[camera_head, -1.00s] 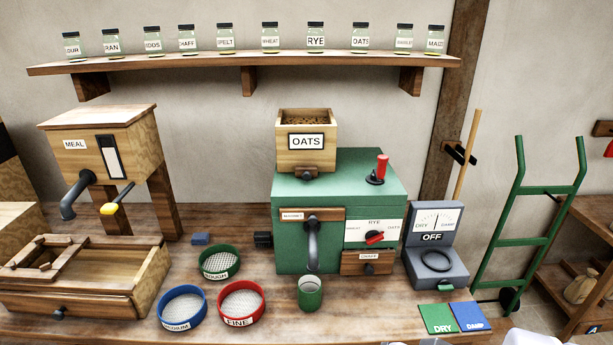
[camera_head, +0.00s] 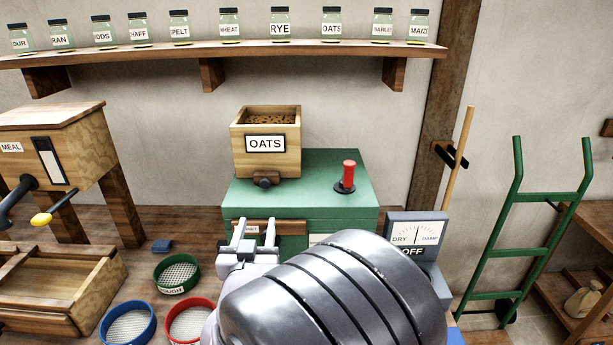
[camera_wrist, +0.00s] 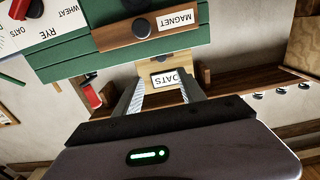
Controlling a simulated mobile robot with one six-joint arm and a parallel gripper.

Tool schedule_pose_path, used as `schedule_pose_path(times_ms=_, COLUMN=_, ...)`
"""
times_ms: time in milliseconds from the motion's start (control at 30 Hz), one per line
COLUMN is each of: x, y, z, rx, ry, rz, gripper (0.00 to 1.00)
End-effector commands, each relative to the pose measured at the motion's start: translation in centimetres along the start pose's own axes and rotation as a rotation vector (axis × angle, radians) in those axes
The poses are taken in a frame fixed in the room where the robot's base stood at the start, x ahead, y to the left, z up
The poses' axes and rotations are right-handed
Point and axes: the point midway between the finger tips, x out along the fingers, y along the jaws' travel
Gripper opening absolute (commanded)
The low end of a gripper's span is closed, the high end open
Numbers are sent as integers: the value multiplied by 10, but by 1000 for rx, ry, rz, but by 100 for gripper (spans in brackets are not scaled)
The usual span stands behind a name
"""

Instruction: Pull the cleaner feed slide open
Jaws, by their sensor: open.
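The green cleaner (camera_head: 300,180) carries a wooden hopper (camera_head: 240,150) labelled OATS, filled with grain. At the hopper's lower front sits a small brown feed slide with a dark knob (camera_head: 266,181); it looks shut. My gripper (camera_head: 254,236) is open and empty, its fingers up in front of the cleaner's front, lower in the picture than the knob. In the wrist view, seen upside down, the fingers (camera_wrist: 160,92) show in front of the hopper label (camera_wrist: 173,78). The magnet drawer (camera_wrist: 168,23) and its knob show beyond them. My arm hides much of the cleaner's front in the head view.
A gauge box (camera_head: 417,232) marked OFF stands right of the cleaner. A red-handled lever (camera_head: 348,177) stands on its top. Green, blue and red sieves (camera_head: 177,272) lie to the left. A jar shelf (camera_head: 220,55) runs above. The air before the hopper is clear.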

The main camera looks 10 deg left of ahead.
Motion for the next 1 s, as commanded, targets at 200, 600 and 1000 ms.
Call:
schedule_pose_path(times_ms=200, x=53, y=3, z=0, rx=1, ry=2, rz=4, gripper=47)
schedule_pose_path(times_ms=600, x=141, y=3, z=0, rx=1, ry=1, rz=2, gripper=47)
schedule_pose_path(times_ms=1000, x=169, y=2, z=-1, rx=0, ry=0, rz=0, gripper=47)
